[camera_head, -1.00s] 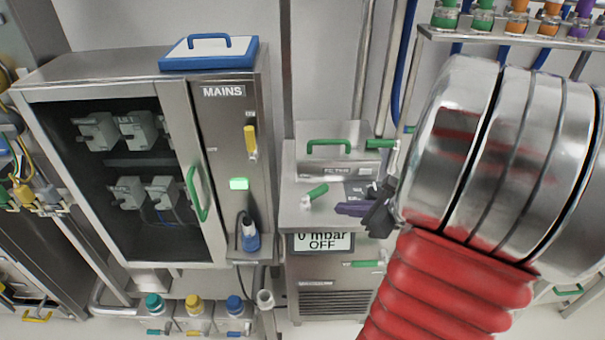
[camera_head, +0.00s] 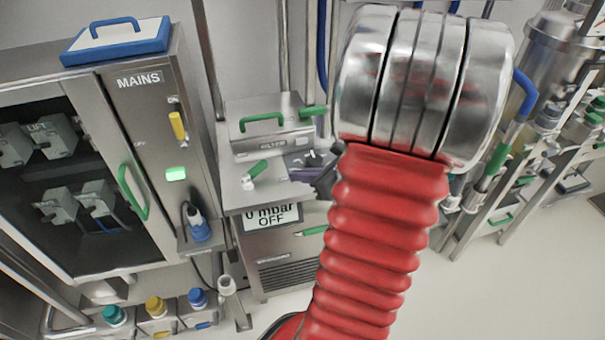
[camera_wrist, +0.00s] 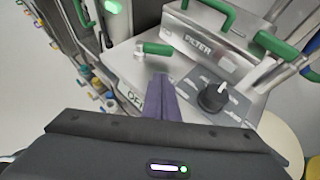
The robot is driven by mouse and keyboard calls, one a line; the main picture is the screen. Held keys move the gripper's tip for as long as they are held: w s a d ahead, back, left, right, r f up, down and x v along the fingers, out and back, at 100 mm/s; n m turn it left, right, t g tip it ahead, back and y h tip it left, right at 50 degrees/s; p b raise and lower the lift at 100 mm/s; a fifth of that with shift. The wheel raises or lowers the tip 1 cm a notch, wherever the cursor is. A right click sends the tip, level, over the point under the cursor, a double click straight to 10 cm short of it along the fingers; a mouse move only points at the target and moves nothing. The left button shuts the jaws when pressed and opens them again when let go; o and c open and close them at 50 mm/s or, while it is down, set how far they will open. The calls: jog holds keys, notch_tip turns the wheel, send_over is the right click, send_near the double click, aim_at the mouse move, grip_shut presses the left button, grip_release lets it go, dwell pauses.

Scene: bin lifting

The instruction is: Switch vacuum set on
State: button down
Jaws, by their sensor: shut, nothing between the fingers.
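The vacuum set (camera_head: 236,200) is a steel cabinet whose display (camera_head: 271,217) reads "0 mbar OFF". On its top stand a filter box (camera_head: 270,143) with a green handle and a small green-handled valve (camera_head: 256,171). In the wrist view, a black rotary knob (camera_wrist: 213,98) with a white pointer sits on the top plate, right of my gripper (camera_wrist: 163,82). The purple fingers are shut and empty, over the cabinet's front edge and apart from the knob. My gripper also shows in the head view (camera_head: 300,174). The wrist partly covers the display in the wrist view.
The mains cabinet (camera_head: 154,115), with a lit green lamp (camera_head: 176,173), stands close on the left. Racks with valves (camera_head: 497,158) stand at the right. Open floor lies between.

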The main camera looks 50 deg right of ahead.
send_near(262, 169)
jog(key=x, duration=0.4)
jog(key=shift+f, duration=0.5)
jog(key=shift+w, duration=0.8)
jog(key=shift+d, duration=0.2)
jog(key=shift+a, duration=0.15)
jog(key=shift+w+a, duration=0.1)
jog(key=shift+a, duration=0.05)
